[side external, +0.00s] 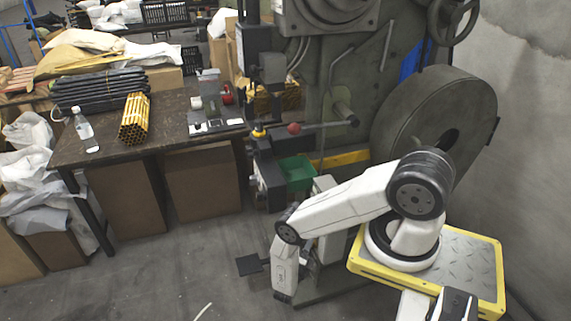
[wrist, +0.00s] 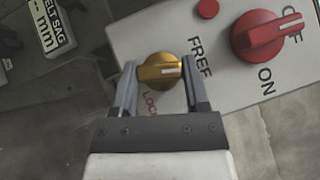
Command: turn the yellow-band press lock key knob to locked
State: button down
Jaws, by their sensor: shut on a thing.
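A yellow knob (wrist: 158,72) sits on a pale control panel (wrist: 230,90) in the wrist view. Its raised bar lies nearly level, and a white mark on its right end points right, toward the side with the word FREE. A red word, partly hidden and reading LOC, is below the knob. My gripper (wrist: 158,64) has one finger on each side of the knob and is shut on it. In the side view the big grey-green press (side external: 360,90) has a yellow band (side external: 340,158) low on its body. The knob cannot be made out there.
A red switch (wrist: 262,38) marked ON, with a partly hidden second label, and a small red button (wrist: 207,9) are on the same panel, to the right. A workbench (side external: 115,135) with yellow tubes (side external: 134,120) and a bottle (side external: 85,132) stands left. A green bin (side external: 298,172) is near the press.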

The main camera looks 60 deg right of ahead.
jog(key=shift+c, duration=0.4)
grip_release()
jog(key=shift+a, duration=0.1)
jog(key=a+f, duration=0.1)
jog(key=a, duration=0.6)
jog(key=shift+a+f, duration=0.2)
jog(key=shift+a, duration=0.05)
jog(key=shift+w, duration=0.1)
